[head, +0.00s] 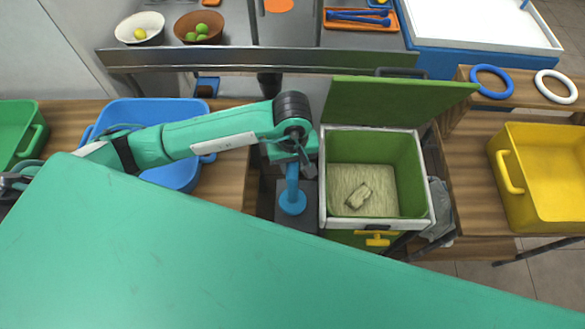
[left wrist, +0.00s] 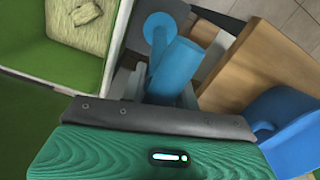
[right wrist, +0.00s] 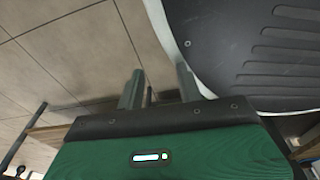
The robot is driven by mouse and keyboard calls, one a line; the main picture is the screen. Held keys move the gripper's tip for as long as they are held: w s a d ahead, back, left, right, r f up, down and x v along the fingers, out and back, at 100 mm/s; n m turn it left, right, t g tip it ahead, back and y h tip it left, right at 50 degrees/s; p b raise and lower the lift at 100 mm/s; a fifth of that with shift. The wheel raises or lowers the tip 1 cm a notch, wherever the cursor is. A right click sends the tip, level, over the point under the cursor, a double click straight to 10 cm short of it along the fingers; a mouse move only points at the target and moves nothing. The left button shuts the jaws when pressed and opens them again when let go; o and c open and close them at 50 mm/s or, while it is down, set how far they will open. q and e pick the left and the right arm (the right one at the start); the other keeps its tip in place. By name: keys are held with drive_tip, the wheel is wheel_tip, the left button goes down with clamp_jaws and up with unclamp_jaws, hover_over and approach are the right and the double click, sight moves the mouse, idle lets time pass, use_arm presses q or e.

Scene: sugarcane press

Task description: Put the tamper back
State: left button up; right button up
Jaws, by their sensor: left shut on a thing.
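The blue tamper (head: 292,201) has an upright handle and a round foot. It is just left of the green press box, over a dark grey stand (head: 297,223); I cannot tell whether its foot touches the stand. My left gripper (head: 293,160) is shut on the tamper's handle from above. In the left wrist view the blue handle (left wrist: 178,70) runs between the fingers, with the round foot beyond. My right gripper (right wrist: 159,90) is open and empty, seen only in the right wrist view, over tiled floor.
The green press box (head: 375,225) has its lid (head: 390,103) raised and a pale fibrous lump (head: 358,196) inside. A blue bin (head: 185,176) stands to the left, a green bin (head: 20,135) farther left, and a yellow bin (head: 545,180) to the right. A counter (head: 230,60) runs behind.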

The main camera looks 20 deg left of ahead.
use_arm(q)
wheel_tip(320, 180, down, 4)
drive_tip(key=shift+r, duration=0.25)
use_arm(e)
drive_tip(key=shift+s+a+f, duration=0.1)
drive_tip(key=shift+s+a, duration=0.1)
drive_tip(key=shift+s, duration=0.35)
use_arm(q)
drive_tip(key=shift+f, duration=0.1)
use_arm(e)
drive_tip(key=shift+f, duration=0.1)
use_arm(q)
drive_tip(key=o, duration=1.1)
use_arm(e)
drive_tip(key=shift+w+a+r, duration=0.1)
drive_tip(key=shift+w+r, duration=0.15)
drive_tip(key=shift+w, duration=0.25)
